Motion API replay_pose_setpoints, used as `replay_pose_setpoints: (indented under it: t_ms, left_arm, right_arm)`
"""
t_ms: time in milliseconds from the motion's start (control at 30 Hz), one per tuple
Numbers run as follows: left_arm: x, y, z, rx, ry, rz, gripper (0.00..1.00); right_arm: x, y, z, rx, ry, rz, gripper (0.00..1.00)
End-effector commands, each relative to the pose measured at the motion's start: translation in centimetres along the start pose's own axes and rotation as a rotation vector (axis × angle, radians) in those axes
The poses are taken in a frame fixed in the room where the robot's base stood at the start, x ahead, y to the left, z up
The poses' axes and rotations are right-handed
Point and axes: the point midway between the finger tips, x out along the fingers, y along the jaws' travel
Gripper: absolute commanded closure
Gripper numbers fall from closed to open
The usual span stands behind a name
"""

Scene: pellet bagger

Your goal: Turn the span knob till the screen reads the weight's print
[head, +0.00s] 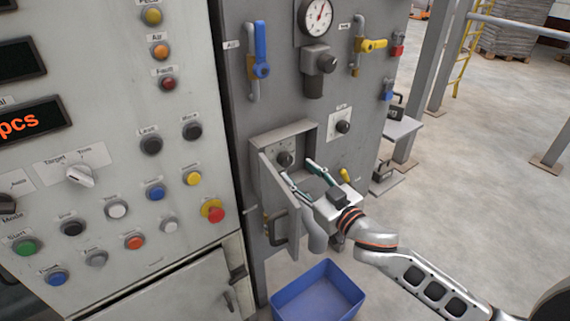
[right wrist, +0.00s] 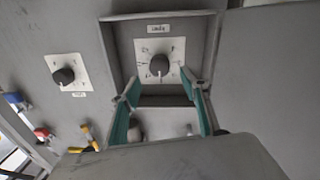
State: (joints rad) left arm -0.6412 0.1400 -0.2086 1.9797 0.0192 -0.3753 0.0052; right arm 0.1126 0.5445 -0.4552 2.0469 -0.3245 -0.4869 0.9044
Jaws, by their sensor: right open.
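A dark round knob (head: 285,159) sits on a pale dial plate inside an open recessed box (head: 262,150) on the grey cabinet. It also shows in the right wrist view (right wrist: 158,64), under a label too small to read surely. My right gripper (head: 302,170) is open, its two green-padded fingers pointing at the box. In the right wrist view the fingertips (right wrist: 160,88) lie on either side below the knob, apart from it. A screen (head: 28,122) shows orange "pcs"; its left part is cut off. A dark weight (head: 393,112) stands on a side shelf; its print is unreadable. My left gripper is not in view.
The box's door (head: 278,205) hangs open at the left of my right gripper. A second knob (head: 343,127) is right of the box. Valves with blue (head: 261,60) and yellow (head: 372,45) handles are above. A blue bin (head: 318,292) stands on the floor below.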

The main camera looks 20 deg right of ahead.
Motion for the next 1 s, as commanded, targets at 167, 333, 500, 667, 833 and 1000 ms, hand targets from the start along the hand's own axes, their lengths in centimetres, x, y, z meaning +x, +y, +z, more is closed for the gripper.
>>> replay_pose_setpoints:
  t_ms: [167, 333, 500, 667, 833, 1000]
  left_arm:
    - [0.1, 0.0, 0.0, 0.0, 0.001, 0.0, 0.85]
    - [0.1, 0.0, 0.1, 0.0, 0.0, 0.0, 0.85]
    - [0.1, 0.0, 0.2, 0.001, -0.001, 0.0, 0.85]
    - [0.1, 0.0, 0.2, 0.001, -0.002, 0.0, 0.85]
    - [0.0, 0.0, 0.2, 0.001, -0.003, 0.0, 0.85]
    - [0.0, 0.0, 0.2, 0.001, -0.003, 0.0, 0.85]
  right_arm:
    - [2.8, 0.0, 0.0, -0.001, 0.001, 0.0, 0.55]
    - [4.8, 0.0, 0.0, 0.0, 0.0, 0.0, 0.55]
    - [5.8, 0.0, 0.1, 0.0, -0.001, 0.0, 0.55]
    - [5.9, -0.1, 0.1, 0.0, -0.002, 0.0, 0.55]
    - [5.9, -0.1, 0.1, 0.0, -0.002, 0.0, 0.63]
    - [5.9, -0.1, 0.1, 0.0, -0.002, 0.0, 0.93]
